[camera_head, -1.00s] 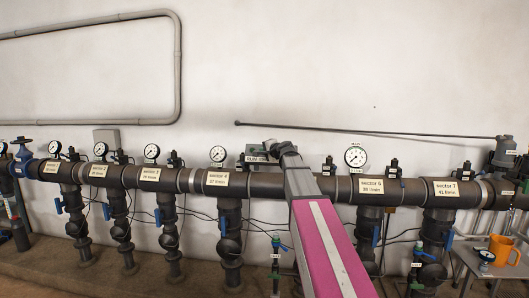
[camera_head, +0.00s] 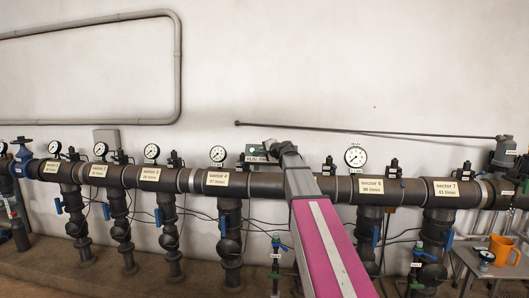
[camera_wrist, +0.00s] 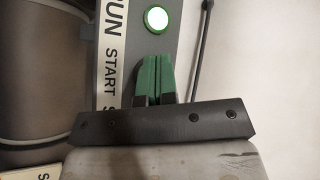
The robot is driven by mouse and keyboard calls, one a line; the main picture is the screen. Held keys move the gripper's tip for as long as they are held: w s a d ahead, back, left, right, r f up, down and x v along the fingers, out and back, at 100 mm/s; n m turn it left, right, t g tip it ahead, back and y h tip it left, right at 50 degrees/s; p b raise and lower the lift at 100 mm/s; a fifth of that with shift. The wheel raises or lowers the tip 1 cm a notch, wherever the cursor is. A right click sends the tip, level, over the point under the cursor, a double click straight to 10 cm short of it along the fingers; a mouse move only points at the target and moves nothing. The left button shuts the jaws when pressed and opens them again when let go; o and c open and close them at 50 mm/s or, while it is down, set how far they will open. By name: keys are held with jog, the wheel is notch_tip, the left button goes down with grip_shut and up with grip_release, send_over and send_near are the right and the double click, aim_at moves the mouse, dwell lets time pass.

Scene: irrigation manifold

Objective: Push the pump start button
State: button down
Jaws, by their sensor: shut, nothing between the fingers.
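The pump panel (camera_head: 251,159) is a small grey box above the main pipe, partly hidden by my arm. In the wrist view its face (camera_wrist: 138,42) carries a white strip reading RUN and START. A round lamp (camera_wrist: 156,19) beside RUN glows white-green in a green ring; it also shows as a green spot in the head view (camera_head: 253,152). My gripper (camera_wrist: 151,57) is shut and empty, its green fingertips over the panel beside START. No start button shows there; the fingertips cover that spot. I cannot tell whether they touch it.
The dark main pipe (camera_head: 265,186) runs behind my arm, with sector labels, gauges (camera_head: 356,156) and valves. A dark rod (camera_head: 380,131) slants along the wall above. A cable (camera_wrist: 198,60) runs right of the panel. An orange mug (camera_head: 503,249) stands at the far right.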

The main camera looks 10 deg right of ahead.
jog(key=shift+s+a+r, duration=0.15)
jog(key=shift+s+r, duration=0.2)
jog(key=shift+s, duration=0.2)
jog(key=shift+s, duration=0.1)
jog(key=s, duration=0.1)
jog(key=s+a+r, duration=0.1)
jog(key=s+r, duration=0.1)
jog(key=s, duration=0.1)
jog(key=shift+a+r, duration=0.2)
jog(key=shift+r, duration=0.05)
jog(key=shift+f, duration=0.15)
dwell(0.5)
